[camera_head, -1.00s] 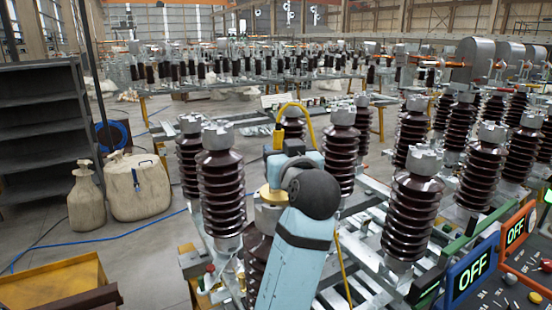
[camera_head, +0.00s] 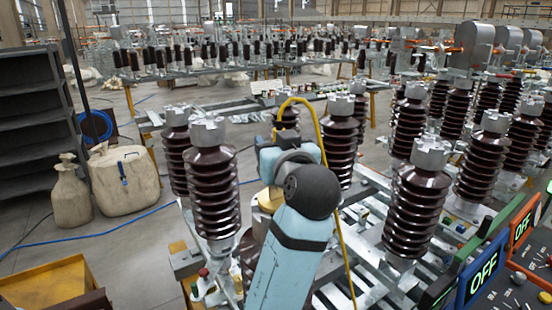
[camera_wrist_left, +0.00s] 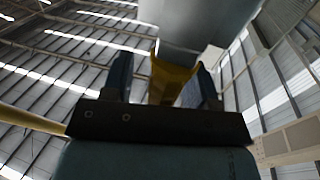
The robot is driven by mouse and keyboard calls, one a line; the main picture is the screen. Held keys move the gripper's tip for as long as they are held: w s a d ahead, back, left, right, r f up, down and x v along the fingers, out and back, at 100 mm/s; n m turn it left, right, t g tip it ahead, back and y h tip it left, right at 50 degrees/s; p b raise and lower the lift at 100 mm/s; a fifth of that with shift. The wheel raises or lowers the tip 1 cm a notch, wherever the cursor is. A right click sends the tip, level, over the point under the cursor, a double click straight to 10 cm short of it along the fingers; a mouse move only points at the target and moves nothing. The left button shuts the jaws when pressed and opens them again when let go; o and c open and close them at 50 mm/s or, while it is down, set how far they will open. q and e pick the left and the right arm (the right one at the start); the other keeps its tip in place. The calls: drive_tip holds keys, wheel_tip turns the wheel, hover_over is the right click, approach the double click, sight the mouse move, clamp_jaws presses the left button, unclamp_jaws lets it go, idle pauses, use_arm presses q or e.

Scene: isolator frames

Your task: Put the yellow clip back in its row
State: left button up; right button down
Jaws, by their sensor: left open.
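In the left wrist view, a yellow clip (camera_wrist_left: 172,80) stands between the two dark blue fingers of my left gripper (camera_wrist_left: 163,62). The fingers are apart, with gaps visible beside the clip, so the gripper is open around it. A smooth grey block (camera_wrist_left: 205,22) lies just beyond the clip; whether they touch is unclear. In the head view, my light blue left arm rises from the bottom centre among brown ribbed insulators (camera_head: 213,190). Its dark round joint hides much of what lies behind, and I cannot make out the clip there. My right gripper is not in view.
A yellow cable (camera_head: 325,150) loops over my left wrist and down its right side. Insulators (camera_head: 415,205) stand close on a metal frame. A control panel with an OFF display (camera_head: 482,275) is at lower right. The floor at left is open around beige bags (camera_head: 122,195).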

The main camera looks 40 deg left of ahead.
use_arm(q)
drive_tip(key=shift+s+r, duration=0.1)
drive_tip(key=shift+d, duration=0.1)
drive_tip(key=shift+c, duration=1.2)
clamp_jaws()
wheel_tip(320, 180, up, 20)
drive_tip(key=b, duration=0.2)
drive_tip(key=shift+b, duration=0.35)
